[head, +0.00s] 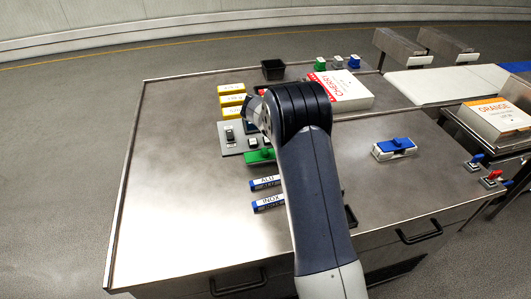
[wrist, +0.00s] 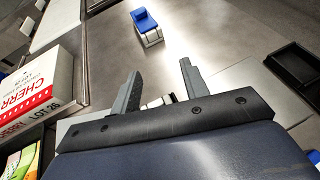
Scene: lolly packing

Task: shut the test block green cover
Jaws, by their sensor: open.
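A grey panel (head: 230,147) lies near the middle of the steel table in the head view, with dark switches on it. A green piece, apparently the green cover (head: 262,155), is at its front edge, partly behind my arm. I cannot tell how far open it is. My gripper (wrist: 160,72) shows in the wrist view with its two fingers spread and nothing between them. In the head view my arm hides most of the gripper, which is above the panel area.
A white-and-red CHERRY carton (head: 345,92) lies right of my arm. Yellow blocks (head: 231,100) stand behind the panel. Blue-labelled ALU (head: 265,183) and INOX (head: 268,202) pieces lie in front. A blue-topped white block (head: 394,149) sits right. The table's left side is clear.

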